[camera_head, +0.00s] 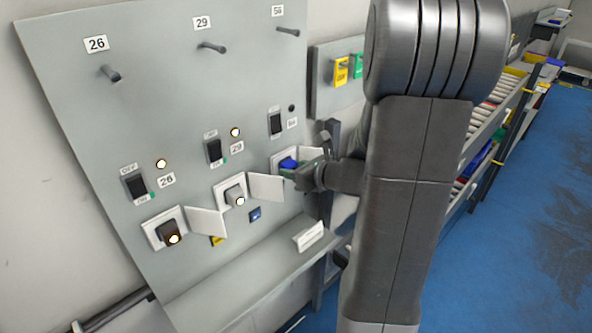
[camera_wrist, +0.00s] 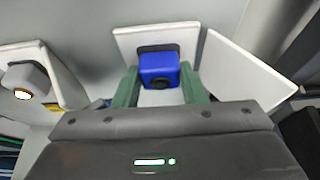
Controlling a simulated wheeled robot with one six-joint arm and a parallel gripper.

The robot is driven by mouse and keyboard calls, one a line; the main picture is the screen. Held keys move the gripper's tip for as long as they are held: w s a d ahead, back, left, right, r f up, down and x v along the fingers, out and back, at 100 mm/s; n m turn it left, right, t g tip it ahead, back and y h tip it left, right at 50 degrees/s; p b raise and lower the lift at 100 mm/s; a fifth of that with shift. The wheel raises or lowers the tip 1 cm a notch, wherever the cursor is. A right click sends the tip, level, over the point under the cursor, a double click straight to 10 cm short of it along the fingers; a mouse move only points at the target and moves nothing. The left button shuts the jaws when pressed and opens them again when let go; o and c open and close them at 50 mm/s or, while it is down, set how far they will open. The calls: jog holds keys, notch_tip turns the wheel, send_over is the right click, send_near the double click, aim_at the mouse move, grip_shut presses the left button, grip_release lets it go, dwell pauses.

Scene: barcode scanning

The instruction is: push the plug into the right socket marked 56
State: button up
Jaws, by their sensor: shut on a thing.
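A blue plug (camera_wrist: 159,70) sits between the two green fingers of my gripper (camera_wrist: 160,88), which is shut on it. In the wrist view the plug is at the front of the white right socket (camera_wrist: 127,37), over its dark opening. Whether it is fully seated I cannot tell. The socket's flap (camera_wrist: 245,70) stands open to the right. In the head view the blue plug (camera_head: 288,163) shows at the right socket (camera_head: 306,155), below the "56" label (camera_head: 278,11), with my gripper (camera_head: 290,173) coming from the right and partly hiding it.
The middle socket (camera_head: 228,190) holds a grey plug and the left socket (camera_head: 155,232) a dark one, both with lit lamps. Switches (camera_head: 275,124) are above the sockets. A ledge (camera_head: 250,270) runs below. Pegs stick out of the upper panel. Shelving (camera_head: 490,130) stands at the right.

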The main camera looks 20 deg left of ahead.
jog(key=shift+a, duration=0.1)
jog(key=o, duration=1)
jog(key=v, duration=1.3)
jog(key=shift+s+d+r, duration=0.2)
jog(key=shift+s+d, duration=0.05)
jog(key=shift+d, duration=0.05)
jog(key=x, duration=1.4)
jog(key=shift+w+d, duration=0.15)
jog(key=shift+d, duration=0.1)
